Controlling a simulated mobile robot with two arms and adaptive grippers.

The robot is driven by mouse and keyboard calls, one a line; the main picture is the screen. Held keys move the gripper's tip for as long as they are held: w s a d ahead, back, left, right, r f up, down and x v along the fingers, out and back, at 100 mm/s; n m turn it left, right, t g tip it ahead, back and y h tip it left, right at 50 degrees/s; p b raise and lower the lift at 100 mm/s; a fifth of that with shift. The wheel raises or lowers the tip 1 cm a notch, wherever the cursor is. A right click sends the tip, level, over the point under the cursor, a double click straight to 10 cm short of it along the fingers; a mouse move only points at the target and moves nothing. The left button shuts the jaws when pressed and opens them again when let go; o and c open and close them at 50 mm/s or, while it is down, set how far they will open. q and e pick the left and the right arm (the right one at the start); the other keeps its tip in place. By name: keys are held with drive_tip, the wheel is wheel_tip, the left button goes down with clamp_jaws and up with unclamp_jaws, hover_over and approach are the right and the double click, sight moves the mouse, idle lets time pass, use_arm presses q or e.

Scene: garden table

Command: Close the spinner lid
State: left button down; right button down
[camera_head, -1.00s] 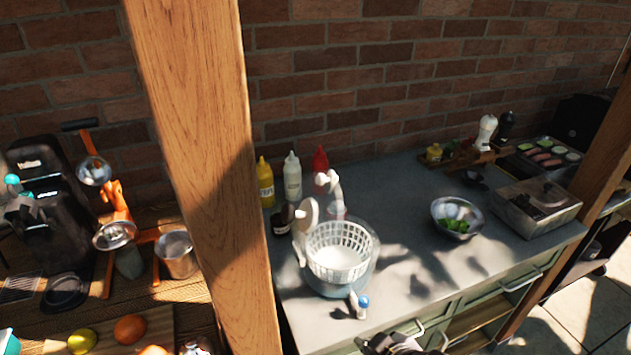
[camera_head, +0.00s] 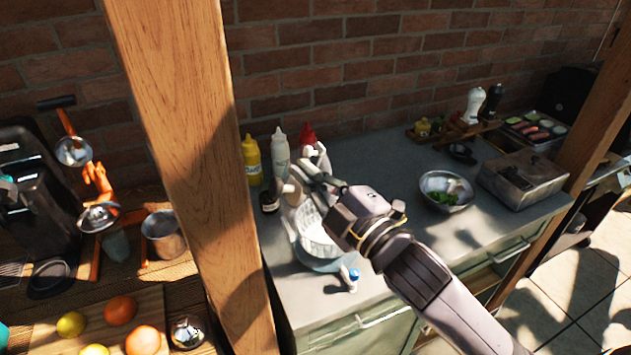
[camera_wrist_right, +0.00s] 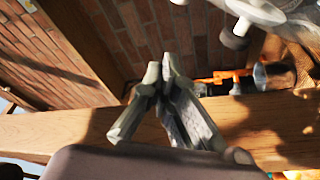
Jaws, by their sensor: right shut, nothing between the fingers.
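The salad spinner has a white slotted basket in a pale blue bowl (camera_head: 318,265) at the left end of the grey counter. Its white lid (camera_head: 295,188) stands raised at the back left of the basket, partly hidden behind my right gripper. My right gripper (camera_head: 306,172) is above the basket, close to the lid, with its fingers shut and empty. In the right wrist view the shut fingertips (camera_wrist_right: 164,70) point up, and a white part with a round knob, likely the lid (camera_wrist_right: 250,15), is at top right, apart from them. My left gripper is not in view.
A wooden post (camera_head: 190,150) stands just left of the spinner. Yellow (camera_head: 251,160), white (camera_head: 280,155) and red bottles stand behind it. A steel bowl (camera_head: 446,192) and a metal box (camera_head: 522,180) are to the right. The brick wall closes off the back.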

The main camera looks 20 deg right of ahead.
sight(304, 154)
drive_tip(key=w+p, duration=0.1)
drive_tip(key=w, duration=0.1)
drive_tip(key=w+p, duration=0.1)
drive_tip(key=w, duration=0.1)
drive_tip(key=w+d+p, duration=0.1)
drive_tip(key=w, duration=0.2)
drive_tip(key=shift+f+p, duration=0.3)
drive_tip(key=shift+p, duration=0.05)
drive_tip(key=shift+s+d+f, duration=0.1)
drive_tip(key=shift+d+f, duration=0.05)
drive_tip(key=shift+d, duration=0.15)
drive_tip(key=shift+a, duration=0.15)
drive_tip(key=shift+f, duration=0.1)
